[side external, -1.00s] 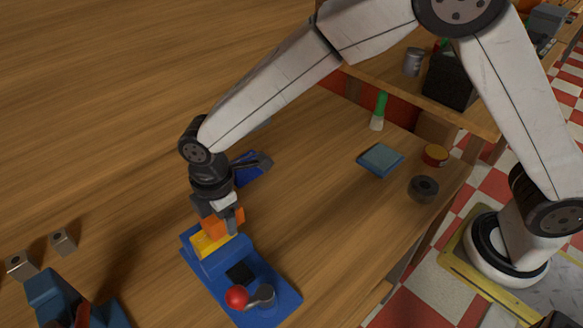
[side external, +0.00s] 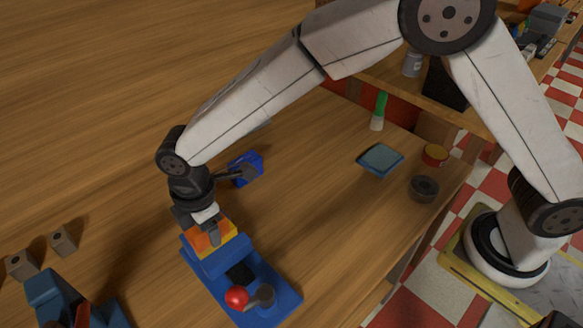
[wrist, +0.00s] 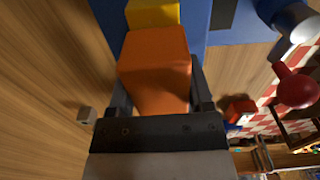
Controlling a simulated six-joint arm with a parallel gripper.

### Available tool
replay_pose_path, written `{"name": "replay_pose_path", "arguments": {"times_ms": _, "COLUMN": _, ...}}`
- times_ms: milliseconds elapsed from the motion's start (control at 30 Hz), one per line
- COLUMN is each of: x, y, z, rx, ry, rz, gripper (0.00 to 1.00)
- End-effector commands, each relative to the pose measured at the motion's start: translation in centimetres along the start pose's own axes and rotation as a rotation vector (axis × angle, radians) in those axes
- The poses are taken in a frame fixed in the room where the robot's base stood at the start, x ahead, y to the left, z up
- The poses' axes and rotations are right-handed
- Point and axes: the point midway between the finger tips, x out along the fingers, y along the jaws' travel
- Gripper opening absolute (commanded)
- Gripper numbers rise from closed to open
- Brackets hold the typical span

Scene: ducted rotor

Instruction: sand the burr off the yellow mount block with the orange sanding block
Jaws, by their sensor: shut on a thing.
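My gripper (side external: 206,238) is shut on the orange sanding block (side external: 200,241). In the wrist view the orange block (wrist: 155,65) sits between my two fingers (wrist: 160,98). The yellow mount block (side external: 222,231) sits in the blue fixture (side external: 228,262), and its end shows in the wrist view (wrist: 153,14) just beyond the orange block. The orange block is over or against the yellow block; I cannot tell whether they touch. The burr cannot be made out.
The fixture's base carries a lever with a red ball (side external: 237,297). A blue object (side external: 246,168) lies behind my wrist. Two small grey blocks (side external: 62,241) and a blue vise-like tool (side external: 58,298) are at left.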

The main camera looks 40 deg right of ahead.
Motion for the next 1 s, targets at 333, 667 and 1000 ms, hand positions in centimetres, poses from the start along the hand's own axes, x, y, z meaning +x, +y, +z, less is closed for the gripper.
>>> {"name": "replay_pose_path", "arguments": {"times_ms": 333, "x": 0.0, "y": 0.0, "z": 3.3, "rx": 0.002, "ry": -0.002, "rz": -0.002, "gripper": 0.11}}
{"name": "replay_pose_path", "arguments": {"times_ms": 667, "x": -2.5, "y": 0.0, "z": 4.6, "rx": -0.001, "ry": 0.001, "rz": 0.002, "gripper": 0.11}}
{"name": "replay_pose_path", "arguments": {"times_ms": 1000, "x": -5.5, "y": 0.0, "z": 4.5, "rx": 0.0, "ry": 0.001, "rz": 0.001, "gripper": 0.11}}
